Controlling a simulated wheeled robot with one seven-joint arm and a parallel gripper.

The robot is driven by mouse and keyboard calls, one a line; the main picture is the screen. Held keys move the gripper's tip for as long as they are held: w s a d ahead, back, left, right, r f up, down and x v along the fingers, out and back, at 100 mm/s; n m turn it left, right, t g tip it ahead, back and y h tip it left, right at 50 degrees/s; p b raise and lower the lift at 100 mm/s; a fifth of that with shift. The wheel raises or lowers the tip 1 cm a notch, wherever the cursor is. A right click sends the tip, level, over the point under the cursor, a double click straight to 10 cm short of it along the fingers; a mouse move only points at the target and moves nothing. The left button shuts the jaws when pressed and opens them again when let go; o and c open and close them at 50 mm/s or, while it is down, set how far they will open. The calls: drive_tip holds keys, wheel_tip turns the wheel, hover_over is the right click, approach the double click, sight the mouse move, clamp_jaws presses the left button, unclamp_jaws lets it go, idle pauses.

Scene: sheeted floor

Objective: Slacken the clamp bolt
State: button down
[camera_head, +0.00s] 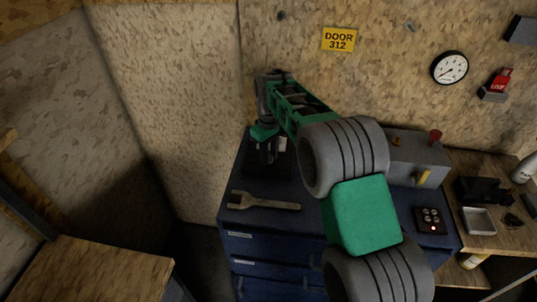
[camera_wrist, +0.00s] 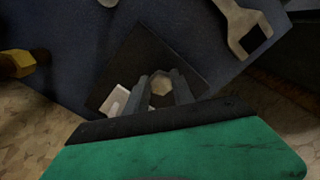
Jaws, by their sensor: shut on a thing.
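The clamp bolt (camera_wrist: 160,85) shows in the wrist view as a pale hexagonal head between my fingertips, over a dark square plate (camera_wrist: 136,62). My gripper (camera_wrist: 161,89) is shut on the bolt head, with one finger on each side. In the head view my gripper (camera_head: 268,154) points down at the back left of the blue cabinet's top, and the bolt cannot be made out there. A small whitish piece (camera_wrist: 115,101) lies just left of the fingers in the wrist view.
An open-ended wrench (camera_head: 263,202) lies on the blue cabinet (camera_head: 262,225) in front of my gripper; its jaw (camera_wrist: 243,30) shows in the wrist view. Walls stand close behind and left.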

drive_tip(key=shift+w+r+n, duration=0.1)
drive_tip(key=shift+r+n, duration=0.05)
drive_tip(key=shift+n, duration=0.35)
drive_tip(key=c, duration=1.1)
unclamp_jaws()
wheel_tip(320, 180, up, 8)
drive_tip(key=shift+f+b, duration=0.2)
drive_tip(key=shift+b, duration=0.35)
